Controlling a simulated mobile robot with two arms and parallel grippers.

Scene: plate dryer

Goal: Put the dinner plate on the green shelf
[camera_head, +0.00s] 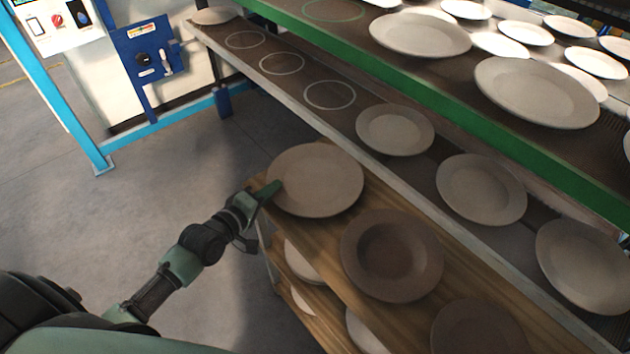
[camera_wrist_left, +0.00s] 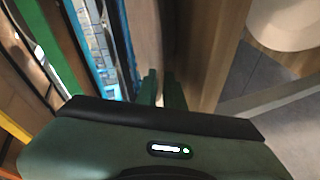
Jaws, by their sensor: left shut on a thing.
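The dinner plate (camera_head: 322,180), round, flat and grey-beige, is at the far end of the wooden cart top, level or nearly so. My left gripper (camera_head: 264,193) is shut on its left rim. I cannot tell whether the plate still touches the wood. In the left wrist view the fingers (camera_wrist_left: 162,90) are close together, pointing away from the camera. The green shelf (camera_head: 425,98) is the upper rack level with a green front edge, beyond the plate. An empty green ring (camera_head: 333,11) marks its left part. My right gripper is not in view.
A brown deep plate (camera_head: 391,255) and another darker plate (camera_head: 480,328) stand on the wooden cart (camera_head: 440,283), with more plates below. The lower grey-edged shelf (camera_head: 290,107) holds several plates and empty white rings. Several plates occupy the green shelf's right part. Floor at left is clear.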

